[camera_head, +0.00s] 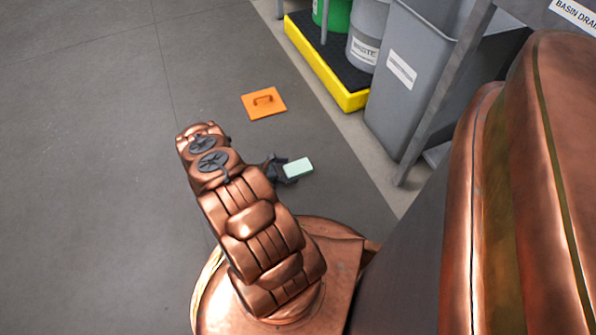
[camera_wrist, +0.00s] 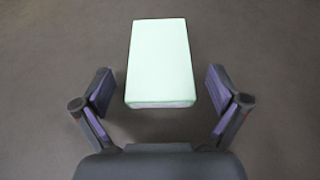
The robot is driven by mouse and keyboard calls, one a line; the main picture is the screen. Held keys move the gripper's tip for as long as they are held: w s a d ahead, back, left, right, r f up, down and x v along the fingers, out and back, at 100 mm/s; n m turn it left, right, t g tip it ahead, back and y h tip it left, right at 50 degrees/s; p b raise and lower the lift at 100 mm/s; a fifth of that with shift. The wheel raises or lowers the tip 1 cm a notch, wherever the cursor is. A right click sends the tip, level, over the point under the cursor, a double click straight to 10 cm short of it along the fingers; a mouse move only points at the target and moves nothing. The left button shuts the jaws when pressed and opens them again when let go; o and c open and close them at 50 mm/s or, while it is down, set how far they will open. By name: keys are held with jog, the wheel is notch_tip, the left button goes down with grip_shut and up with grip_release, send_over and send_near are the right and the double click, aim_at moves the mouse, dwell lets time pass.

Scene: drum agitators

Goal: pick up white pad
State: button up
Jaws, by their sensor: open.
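The white pad (camera_head: 298,168) is a small pale mint-white block on the grey floor, seen in the head view just right of my gripper (camera_head: 279,168). In the wrist view the pad (camera_wrist: 160,62) is upper middle, its long side running away from me. My gripper (camera_wrist: 160,92) is open there, with one finger to the left of the pad and one to the right. Gaps show between the pad and both fingers, and the pad's near end lies about level with the fingers. I cannot tell the exact height of the fingers over the floor.
A yellow-edged spill pallet (camera_head: 352,99) with drums, a grey bin (camera_head: 405,85) and a metal stand leg (camera_head: 440,100) are on the right. The floor at left is clear.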

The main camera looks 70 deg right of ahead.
aim_at(290, 170)
jog(key=shift+s, duration=0.1)
jog(key=c, duration=1.4)
jog(key=shift+r+p, duration=0.5)
jog(key=shift+r, duration=0.15)
notch_tip(290, 170, up, 2)
jog(key=shift+r+p, duration=0.25)
jog(key=shift+p, duration=0.55)
jog(key=shift+s+a+r+p, duration=0.15)
jog(key=shift+s+a+p, duration=0.15)
jog(key=shift+a, duration=0.25)
jog(key=s+a+p, duration=0.1)
jog(key=s+a, duration=0.1)
jog(key=a, duration=0.2)
jog(key=s+a+p, duration=0.2)
jog(key=s+a, duration=0.1)
jog(key=a, duration=0.1)
jog(key=s+a+p, duration=0.2)
jog(key=a, duration=0.2)
jog(key=shift+s+a+r, duration=0.25)
jog(key=shift+a+r, duration=0.1)
jog(key=shift+r, duration=0.05)
